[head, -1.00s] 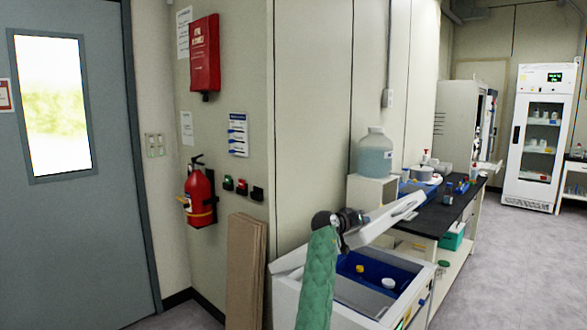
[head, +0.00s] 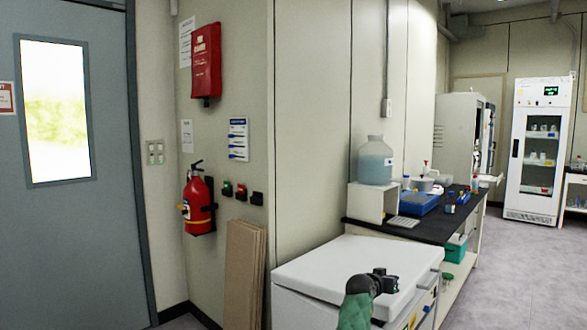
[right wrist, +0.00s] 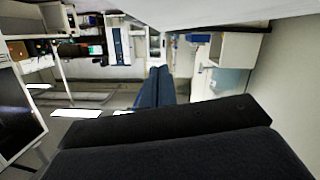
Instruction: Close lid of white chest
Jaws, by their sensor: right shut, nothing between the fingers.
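The white chest (head: 305,311) stands at the bottom centre of the head view. Its white lid (head: 345,262) lies down over the top and hides the inside. The lid looks flat, but I cannot tell whether its front edge is fully seated. My right gripper (head: 385,283) is at the lid's front right part, partly covering it in the picture; contact is unclear. In the right wrist view its dark fingers (right wrist: 156,86) are shut and empty, with a pale surface, probably the lid, above them. My left gripper is not in view.
A black-topped bench (head: 432,228) behind the chest carries a water carboy (head: 375,162) on a white stand and a blue tray (head: 418,204). Brown boards (head: 244,272) lean on the wall to the left. Free floor (head: 510,270) lies to the right.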

